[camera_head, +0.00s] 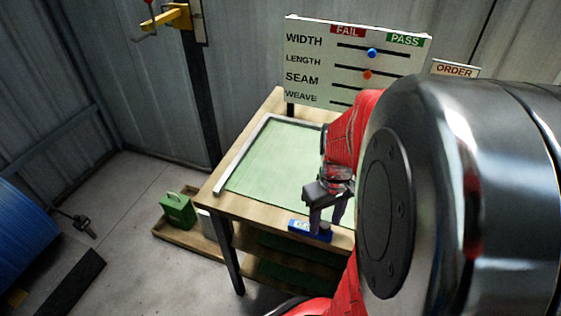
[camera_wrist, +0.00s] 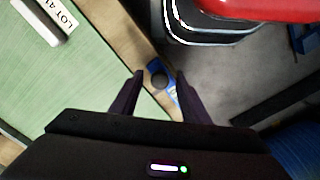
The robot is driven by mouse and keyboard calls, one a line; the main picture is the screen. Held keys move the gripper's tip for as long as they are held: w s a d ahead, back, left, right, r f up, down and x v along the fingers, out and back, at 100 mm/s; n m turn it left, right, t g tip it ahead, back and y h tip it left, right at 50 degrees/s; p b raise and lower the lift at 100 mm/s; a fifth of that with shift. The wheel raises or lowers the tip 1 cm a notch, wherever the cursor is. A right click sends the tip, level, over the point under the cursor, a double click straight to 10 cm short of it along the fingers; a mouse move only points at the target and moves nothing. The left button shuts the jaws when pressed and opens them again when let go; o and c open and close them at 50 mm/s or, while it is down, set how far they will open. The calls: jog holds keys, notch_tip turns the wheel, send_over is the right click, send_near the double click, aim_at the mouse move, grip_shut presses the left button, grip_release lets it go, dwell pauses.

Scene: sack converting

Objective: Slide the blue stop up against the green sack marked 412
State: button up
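The blue stop (camera_head: 297,225) sits at the front edge of the wooden table, with a pale label on its face. In the wrist view the blue stop (camera_wrist: 172,91) shows with a dark round knob between my fingertips. My gripper (camera_head: 326,228) is open and points down over it; I cannot tell whether the fingers touch it. A flat green sheet (camera_head: 270,160), which may be the green sack, covers the tabletop. In the wrist view a white label reading "LOT 41" and cut off by the frame lies on the green sheet (camera_wrist: 95,75). The full number 412 is not readable.
A pale rail (camera_head: 235,164) runs along the sheet's left side. A board (camera_head: 355,58) with sliders stands behind the table (camera_head: 213,198). A green container (camera_head: 178,209) stands on a low shelf at left. My arm hides the table's right side.

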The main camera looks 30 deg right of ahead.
grip_shut()
dwell(0.3)
jog(key=shift+w+d, duration=0.7)
jog(key=shift+d, duration=0.15)
jog(key=shift+o, duration=0.2)
grip_release()
